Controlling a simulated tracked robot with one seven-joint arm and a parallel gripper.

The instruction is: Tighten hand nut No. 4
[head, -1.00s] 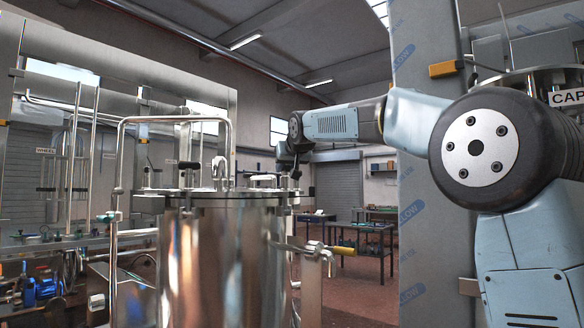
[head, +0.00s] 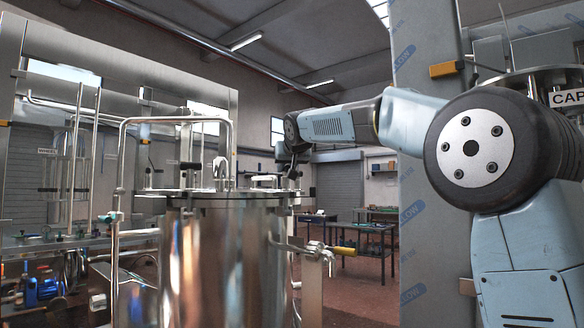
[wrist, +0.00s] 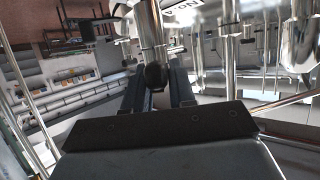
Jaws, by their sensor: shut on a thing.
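The polished steel vessel (head: 225,265) stands upright in the middle of the head view, with a flat lid (head: 225,194) and fittings around its rim. My gripper (head: 290,172) is at the right side of the lid, small and dark there. In the wrist view my gripper's two dark fingers (wrist: 157,88) close around a dark rounded knob (wrist: 155,75) at the end of a shiny metal cylinder. This seems to be a hand nut; I cannot read its number.
A bent steel pipe frame (head: 175,120) rises at the vessel's left. A tall metal panel (head: 415,250) stands behind my arm. Tables (head: 362,228) stand farther back on open floor.

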